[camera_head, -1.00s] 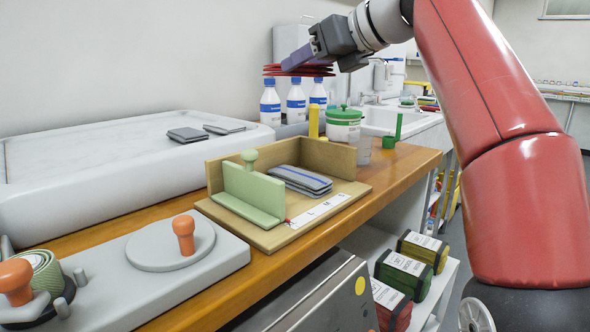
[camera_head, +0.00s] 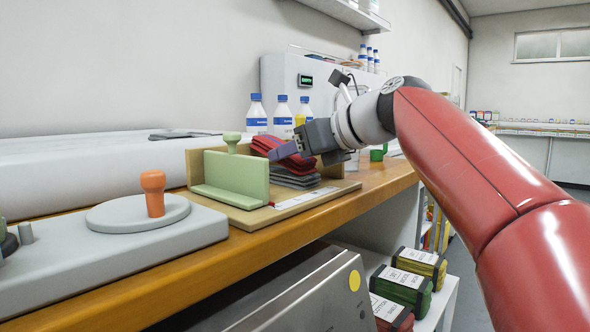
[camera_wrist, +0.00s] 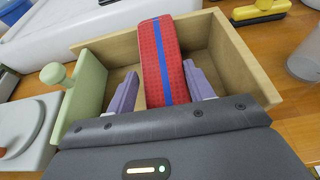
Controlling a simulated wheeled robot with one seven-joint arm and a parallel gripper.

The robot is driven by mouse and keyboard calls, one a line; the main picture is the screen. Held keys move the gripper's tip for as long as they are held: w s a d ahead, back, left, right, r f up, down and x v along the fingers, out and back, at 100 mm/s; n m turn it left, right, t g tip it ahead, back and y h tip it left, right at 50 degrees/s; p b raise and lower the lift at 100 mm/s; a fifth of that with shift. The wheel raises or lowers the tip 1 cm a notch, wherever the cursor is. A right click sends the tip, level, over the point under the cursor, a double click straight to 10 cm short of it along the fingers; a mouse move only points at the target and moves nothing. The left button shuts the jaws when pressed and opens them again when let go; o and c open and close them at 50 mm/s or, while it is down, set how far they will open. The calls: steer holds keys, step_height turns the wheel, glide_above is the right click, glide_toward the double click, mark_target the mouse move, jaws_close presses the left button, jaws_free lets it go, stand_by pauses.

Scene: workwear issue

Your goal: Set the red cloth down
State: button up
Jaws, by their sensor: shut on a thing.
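The red cloth (camera_wrist: 161,62), folded and with a blue stripe, is held between the two purple fingers of my gripper (camera_wrist: 165,92). In the head view the red cloth (camera_head: 280,151) is tilted, right above a stack of folded grey cloths (camera_head: 295,179) in the wooden corner tray (camera_head: 325,188). I cannot tell whether it touches the stack. My gripper (camera_head: 288,152) reaches in from the right, shut on the cloth. In the wrist view the cloth hides what lies beneath it.
A pale green upright plate with a knob (camera_head: 235,175) stands on the tray's left side. An orange-knobbed grey disc (camera_head: 137,212) is at the left front. Several blue-capped bottles (camera_head: 283,115) stand behind. A yellow object (camera_wrist: 259,11) and a clear cup (camera_wrist: 304,62) lie beyond the tray.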

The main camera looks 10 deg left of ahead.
steer(key=o, duration=1)
steer(key=shift+w+f, duration=0.1)
steer(key=shift+f, duration=0.85)
steer(key=shift+o, duration=1.1)
steer(key=shift+w+a+f, duration=0.1)
steer(key=shift+o, duration=1.1)
steer(key=shift+d+r, duration=0.2)
steer(key=shift+r, duration=0.25)
steer(key=p+v, duration=0.2)
steer(key=v, duration=0.9)
steer(key=shift+s+d+r, duration=0.2)
steer(key=shift+d+r, duration=0.05)
steer(key=shift+r, duration=0.05)
